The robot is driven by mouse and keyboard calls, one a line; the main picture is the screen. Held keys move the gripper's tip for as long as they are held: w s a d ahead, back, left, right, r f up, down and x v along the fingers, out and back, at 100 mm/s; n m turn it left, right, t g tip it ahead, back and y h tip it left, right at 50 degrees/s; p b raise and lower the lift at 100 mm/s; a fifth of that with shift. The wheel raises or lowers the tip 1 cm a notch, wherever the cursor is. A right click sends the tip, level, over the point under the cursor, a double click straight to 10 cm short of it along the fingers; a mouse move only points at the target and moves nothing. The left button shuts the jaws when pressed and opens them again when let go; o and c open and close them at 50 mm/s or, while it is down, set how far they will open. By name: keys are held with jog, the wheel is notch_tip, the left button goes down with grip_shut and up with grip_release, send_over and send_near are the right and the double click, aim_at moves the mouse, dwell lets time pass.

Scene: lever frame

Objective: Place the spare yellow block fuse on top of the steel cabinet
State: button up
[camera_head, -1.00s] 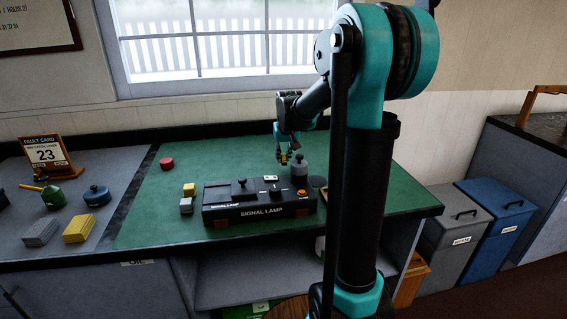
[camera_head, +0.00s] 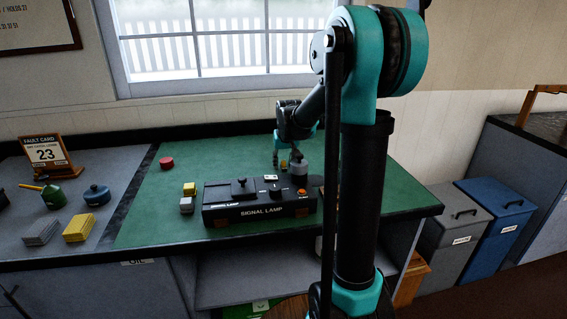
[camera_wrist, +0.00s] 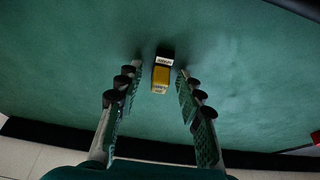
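A yellow block fuse (camera_wrist: 160,78) with a dark end and a white label lies on the green bench top in the wrist view, between the fingertips of my gripper (camera_wrist: 157,74). The fingers stand apart, with a visible gap on each side of the block. In the head view my gripper (camera_head: 284,163) points down behind the signal lamp box (camera_head: 260,211), and a small yellow patch shows at its fingers. I cannot tell for certain which piece of furniture is the steel cabinet.
A dark-topped grey cabinet (camera_head: 535,143) stands at far right, behind a grey bin (camera_head: 458,215) and a blue bin (camera_head: 497,220). The left bench holds pots and blocks.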

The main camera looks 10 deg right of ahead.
jog(key=shift+r, duration=0.1)
jog(key=v, duration=1.1)
jog(key=shift+r, duration=0.15)
jog(key=shift+o, duration=0.5)
jog(key=v, duration=0.5)
jog(key=shift+s+d+r, duration=0.15)
jog(key=shift+s+r, duration=0.05)
send_near(284, 160)
jog(key=x, duration=0.4)
jog(key=shift+f, duration=0.45)
jog(key=shift+x, duration=2.8)
jog(key=shift+c, duration=0.3)
grip_shut()
